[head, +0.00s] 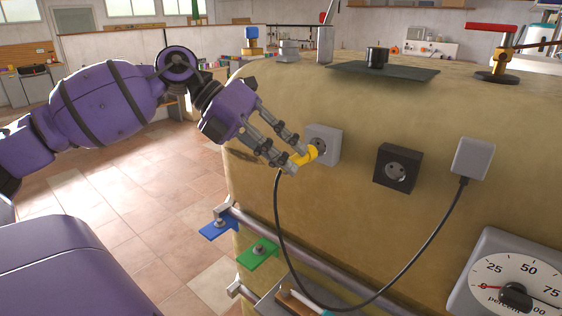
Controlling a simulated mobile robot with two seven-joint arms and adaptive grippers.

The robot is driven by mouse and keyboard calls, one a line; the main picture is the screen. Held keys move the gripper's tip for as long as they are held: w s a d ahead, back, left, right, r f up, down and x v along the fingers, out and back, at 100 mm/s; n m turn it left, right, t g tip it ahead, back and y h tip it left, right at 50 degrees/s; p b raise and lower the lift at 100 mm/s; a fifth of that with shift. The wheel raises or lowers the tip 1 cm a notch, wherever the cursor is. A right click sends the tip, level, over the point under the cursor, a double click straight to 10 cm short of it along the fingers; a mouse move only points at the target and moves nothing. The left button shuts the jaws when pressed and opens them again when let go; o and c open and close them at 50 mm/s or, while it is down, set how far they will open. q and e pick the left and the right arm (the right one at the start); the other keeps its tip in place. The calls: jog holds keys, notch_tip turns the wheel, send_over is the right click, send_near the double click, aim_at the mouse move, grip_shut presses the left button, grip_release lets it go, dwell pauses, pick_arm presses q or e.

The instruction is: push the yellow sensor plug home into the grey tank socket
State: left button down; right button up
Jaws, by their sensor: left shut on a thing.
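The yellow sensor plug (307,154) is held between the fingertips of my left gripper (294,157), which is shut on it. The grey tank socket (325,141) is on the tan tank wall, just right of the plug. The plug overlaps the lower left of the socket's face in the head view, and I cannot tell whether it touches or has entered it. A black cable (352,307) hangs from the plug in a loop and rises to a light grey box (473,159) on the tank. My right gripper is not in view.
A dark socket (397,168) sits right of the grey one. A percent dial (514,290) is at the lower right. Blue (217,229) and green (258,253) tabs stick out along a pipe below. A red-handled valve (496,60) stands on top. Tiled floor is clear at left.

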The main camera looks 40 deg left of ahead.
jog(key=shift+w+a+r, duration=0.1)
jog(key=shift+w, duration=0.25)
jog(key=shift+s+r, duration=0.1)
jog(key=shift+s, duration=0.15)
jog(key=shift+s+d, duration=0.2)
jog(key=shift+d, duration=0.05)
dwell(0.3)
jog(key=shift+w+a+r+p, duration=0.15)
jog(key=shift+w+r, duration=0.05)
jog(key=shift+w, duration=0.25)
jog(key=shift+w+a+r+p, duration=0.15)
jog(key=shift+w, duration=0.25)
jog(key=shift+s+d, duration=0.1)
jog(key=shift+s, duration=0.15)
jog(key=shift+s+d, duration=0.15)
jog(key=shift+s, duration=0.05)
